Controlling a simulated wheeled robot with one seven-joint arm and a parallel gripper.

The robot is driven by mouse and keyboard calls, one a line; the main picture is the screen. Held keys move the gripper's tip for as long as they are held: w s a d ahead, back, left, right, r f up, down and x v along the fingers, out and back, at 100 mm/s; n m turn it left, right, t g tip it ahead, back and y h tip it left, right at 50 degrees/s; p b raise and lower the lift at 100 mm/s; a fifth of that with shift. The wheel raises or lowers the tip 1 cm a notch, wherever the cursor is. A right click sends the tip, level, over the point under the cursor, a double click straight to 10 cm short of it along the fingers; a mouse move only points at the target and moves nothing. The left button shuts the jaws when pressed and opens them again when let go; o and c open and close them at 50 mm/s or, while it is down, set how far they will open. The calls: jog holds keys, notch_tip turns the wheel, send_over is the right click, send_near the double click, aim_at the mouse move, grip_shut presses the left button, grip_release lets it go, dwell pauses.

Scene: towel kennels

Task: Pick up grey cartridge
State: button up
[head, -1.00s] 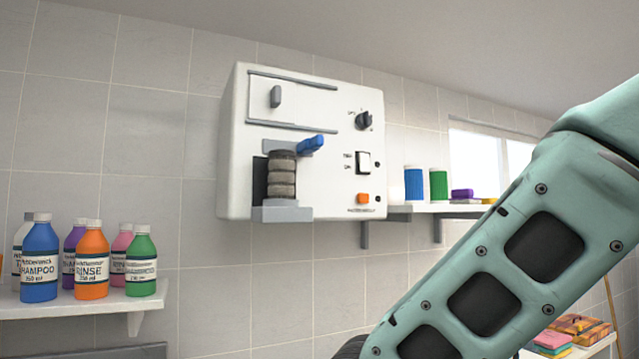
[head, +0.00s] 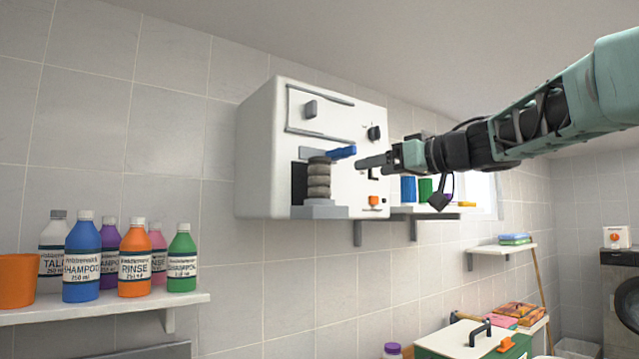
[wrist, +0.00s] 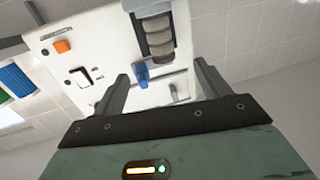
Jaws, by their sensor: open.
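The grey cartridge (head: 319,181) is a ribbed grey cylinder standing upright in a recess at the lower left of the white wall box (head: 262,150). A grey ledge is below it, and a blue lever (head: 342,153) sticks out above it. My gripper (head: 362,165) is open and empty in front of the box, right of the cartridge and near the lever. In the wrist view, the box appears upside down, with the cartridge (wrist: 158,36) beyond the open fingers (wrist: 161,72). The blue lever (wrist: 141,76) shows between the fingers there, with no clear contact.
A shelf with several bottles (head: 134,262) is at the lower left. Blue and green canisters (head: 408,190) stand on a shelf behind my gripper.

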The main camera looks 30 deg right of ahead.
aim_at(328, 174)
jog(key=p+x, duration=0.1)
jog(key=x, duration=1)
jog(key=shift+w+a, duration=0.1)
jog(key=shift+w, duration=0.15)
jog(key=shift+p+x, duration=0.8)
jog(key=shift+x, duration=1.95)
jog(key=shift+r, duration=0.2)
jog(key=c, duration=1.1)
jog(key=shift+r, duration=0.1)
